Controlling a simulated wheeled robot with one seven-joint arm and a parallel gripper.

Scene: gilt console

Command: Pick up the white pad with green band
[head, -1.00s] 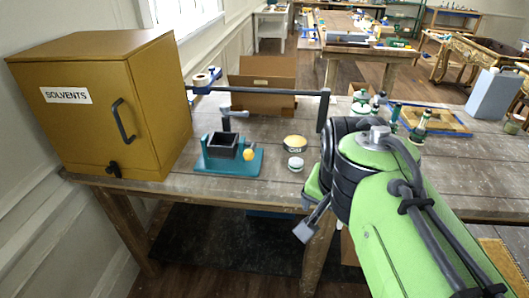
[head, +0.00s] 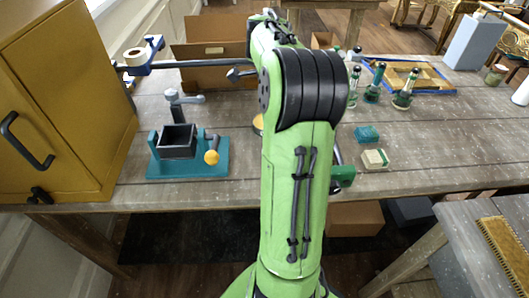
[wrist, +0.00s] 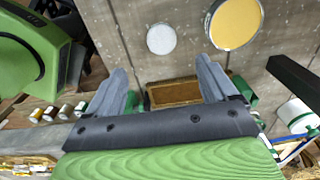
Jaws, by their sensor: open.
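A small whitish pad with a green band (head: 375,159) lies on the grey plank table (head: 450,150), right of my arm in the head view. A teal-green block (head: 367,134) lies just behind it. I cannot pick the pad out with certainty in the wrist view. My gripper (wrist: 162,66) shows in the wrist view with two grey fingers apart and nothing clearly held. A brown block (wrist: 172,93) shows between and beyond the fingers. In the head view the gripper is hidden behind my green arm.
A yellow cabinet (head: 55,100) stands at the left, beside a teal-based vise (head: 185,165). A white round lid (wrist: 161,38) and a yellow round lid (wrist: 235,22) are near the gripper. Green bottles (head: 372,85) and a blue-edged tray (head: 410,75) stand behind the pad.

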